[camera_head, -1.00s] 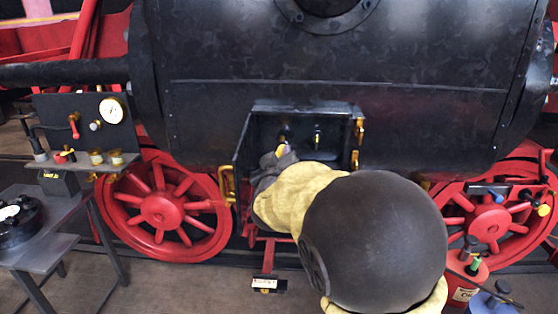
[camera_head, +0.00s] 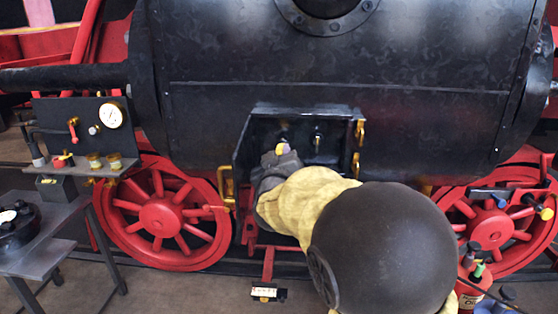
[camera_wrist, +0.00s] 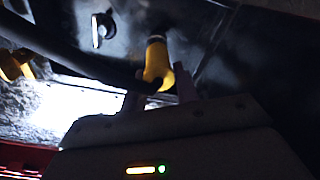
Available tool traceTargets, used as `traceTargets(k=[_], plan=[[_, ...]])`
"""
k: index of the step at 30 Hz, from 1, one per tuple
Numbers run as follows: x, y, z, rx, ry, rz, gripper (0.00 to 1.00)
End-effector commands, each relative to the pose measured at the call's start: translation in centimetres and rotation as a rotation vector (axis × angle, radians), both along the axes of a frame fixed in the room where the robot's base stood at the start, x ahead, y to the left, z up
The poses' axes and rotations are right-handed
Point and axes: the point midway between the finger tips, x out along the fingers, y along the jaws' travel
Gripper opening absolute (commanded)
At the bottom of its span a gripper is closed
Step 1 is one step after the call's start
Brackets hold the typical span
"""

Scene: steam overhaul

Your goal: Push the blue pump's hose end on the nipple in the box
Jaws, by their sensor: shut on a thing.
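The open box (camera_head: 250,150) is set into the dark side of the engine. My gripper (camera_head: 278,160) reaches into its left part, with my yellow-sleeved arm behind it. In the wrist view my gripper (camera_wrist: 158,86) is shut on a yellow hose end (camera_wrist: 156,60), its far end close to the dark back wall. The yellow piece shows small above the fingers in the head view (camera_head: 282,148). A metal fitting (camera_head: 317,139), perhaps a nipple, stands on the back wall to the right. I cannot tell whether the hose end touches a nipple. The blue pump is not clearly identifiable.
Brass fittings (camera_head: 357,162) edge the box's right side. A dark hose or bar (camera_wrist: 60,45) crosses the wrist view. A gauge panel (camera_head: 75,125) stands left, a grey table (camera_head: 50,240) below it. Red wheels (camera_head: 165,215) flank the box.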

Motion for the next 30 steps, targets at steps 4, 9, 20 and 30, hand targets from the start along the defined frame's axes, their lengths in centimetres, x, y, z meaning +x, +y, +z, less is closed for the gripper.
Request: traceTargets(k=[4, 9, 20, 30], plan=[[0.2, -0.2, -0.3, 0.004, -0.001, 0.001, 0.00], [0.4, -0.2, -0.3, 0.012, -0.008, 0.004, 0.00], [0.8, -0.3, -0.1, 0.023, -0.029, 0.013, 0.00], [1.2, -0.3, 0.1, 0.036, -0.048, 0.022, 0.00]])
